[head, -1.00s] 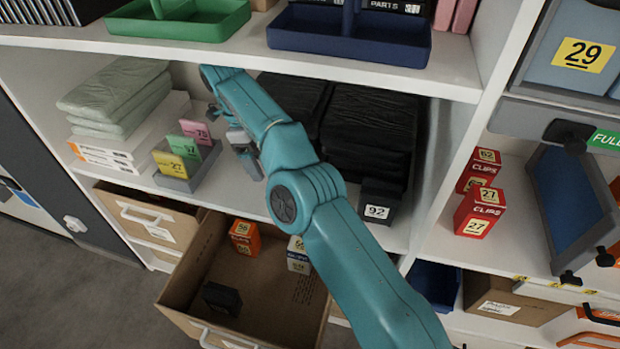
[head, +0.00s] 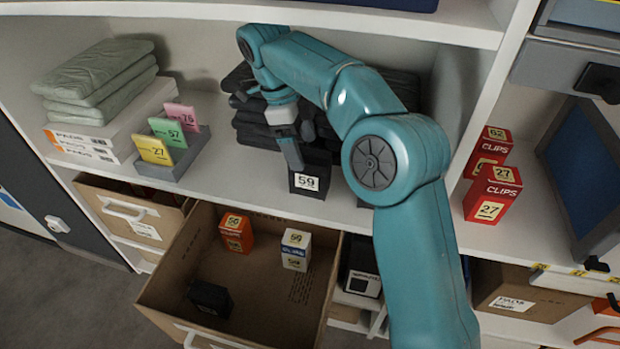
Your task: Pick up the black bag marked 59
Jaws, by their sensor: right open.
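That gripper is open and empty, pointing down just above and behind the label; I cannot tell whether a finger touches the bag. My right arm comes in from the lower right and crosses over the shelf. My left gripper is not in view.
A stack of black folded items (head: 250,112) lies behind the gripper. A card holder (head: 176,170) with numbered cards stands to the left. Below, an open drawer (head: 262,283) holds an orange box (head: 236,235), a white box (head: 296,250) and a black item (head: 210,297). Red clips boxes (head: 492,196) stand at right.

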